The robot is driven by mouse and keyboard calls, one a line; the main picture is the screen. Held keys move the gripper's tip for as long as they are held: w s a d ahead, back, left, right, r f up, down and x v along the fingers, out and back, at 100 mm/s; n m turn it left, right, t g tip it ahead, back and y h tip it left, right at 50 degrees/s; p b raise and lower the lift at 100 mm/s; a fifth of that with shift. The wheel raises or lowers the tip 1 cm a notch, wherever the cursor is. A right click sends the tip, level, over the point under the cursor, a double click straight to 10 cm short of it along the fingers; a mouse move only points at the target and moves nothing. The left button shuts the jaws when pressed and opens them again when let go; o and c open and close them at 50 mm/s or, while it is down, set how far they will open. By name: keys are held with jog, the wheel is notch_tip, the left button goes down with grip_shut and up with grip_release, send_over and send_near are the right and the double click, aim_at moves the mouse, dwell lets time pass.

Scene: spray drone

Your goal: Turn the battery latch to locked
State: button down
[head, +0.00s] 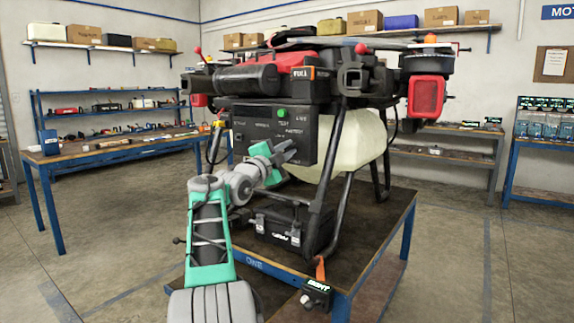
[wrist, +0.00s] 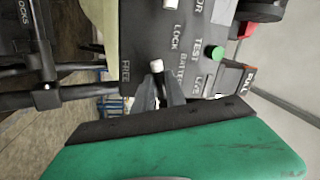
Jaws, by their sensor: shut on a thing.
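The drone's dark control panel (head: 247,133) faces me, with a green button (head: 282,113) by the word TEST. In the wrist view the panel (wrist: 140,35) appears turned sideways, and the green button (wrist: 214,53) shows at right. The battery latch (wrist: 156,67) is a small lever with a white tip, between the words LOCK and FREE. My gripper (wrist: 160,88) is shut on the latch, with the white tip showing just beyond the fingertips. In the head view my gripper (head: 288,151) is at the panel's lower part and hides the latch there.
The drone stands on dark legs (head: 325,180) on a blue-framed table (head: 385,225). A pale tank (head: 350,145) is right of the panel. A black case (head: 275,232) lies under the drone. Another white-tipped control (wrist: 170,4) is near the latch. Open floor (head: 470,250) lies to the right.

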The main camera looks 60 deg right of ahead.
jog(key=shift+w+m+g+b, duration=0.1)
jog(key=shift+m+g+b, duration=0.35)
jog(key=shift+m, duration=0.75)
jog(key=shift+m+g+b, duration=0.25)
jog(key=shift+m+b, duration=0.3)
jog(key=shift+m, duration=0.65)
jog(key=c, duration=1.4)
grip_release()
jog(key=shift+o, duration=0.2)
jog(key=v, duration=0.7)
jog(key=shift+a+b, duration=0.4)
jog(key=shift+b, duration=0.05)
